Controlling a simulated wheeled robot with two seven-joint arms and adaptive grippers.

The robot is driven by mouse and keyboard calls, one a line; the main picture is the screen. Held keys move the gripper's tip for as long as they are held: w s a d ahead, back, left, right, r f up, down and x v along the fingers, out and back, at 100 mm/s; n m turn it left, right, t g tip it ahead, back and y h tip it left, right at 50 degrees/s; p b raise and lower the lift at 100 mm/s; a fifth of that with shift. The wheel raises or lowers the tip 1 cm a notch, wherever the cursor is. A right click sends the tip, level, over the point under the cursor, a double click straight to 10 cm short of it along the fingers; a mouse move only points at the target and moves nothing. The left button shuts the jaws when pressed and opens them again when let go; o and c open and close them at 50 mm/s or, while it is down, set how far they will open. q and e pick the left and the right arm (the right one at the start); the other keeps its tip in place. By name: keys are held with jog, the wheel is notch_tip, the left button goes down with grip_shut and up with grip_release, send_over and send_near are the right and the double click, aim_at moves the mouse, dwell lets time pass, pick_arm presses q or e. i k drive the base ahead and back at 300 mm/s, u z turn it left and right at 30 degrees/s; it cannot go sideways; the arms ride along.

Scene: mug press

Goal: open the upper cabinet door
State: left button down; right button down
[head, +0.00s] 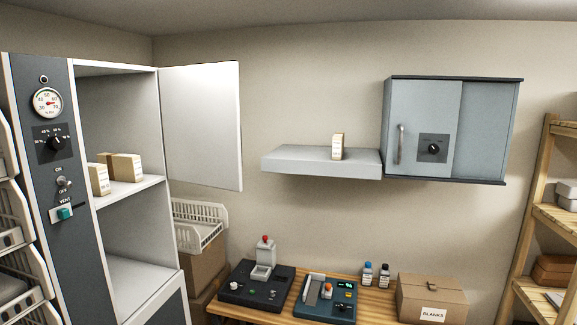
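A grey upper cabinet (451,128) with a dark top and bottom edge hangs on the back wall at the right. Its front is covered, and I see no opening into it. The left front panel (417,103) carries a vertical bar handle (401,144) near its left edge and a dark plate with a round knob (433,148). A plain right panel (485,130) is beside it. Neither of my grippers shows in the head view.
A shelf (320,160) with a small box (338,146) adjoins the cabinet's left side. A tall cabinet at left has its white door (202,124) standing open. Below are a wooden bench with devices, bottles and a carton (431,299). A wooden rack (545,215) stands right.

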aim_at(200, 107)
jog(key=z, duration=0.15)
jog(key=i, duration=1.3)
jog(key=u, duration=0.9)
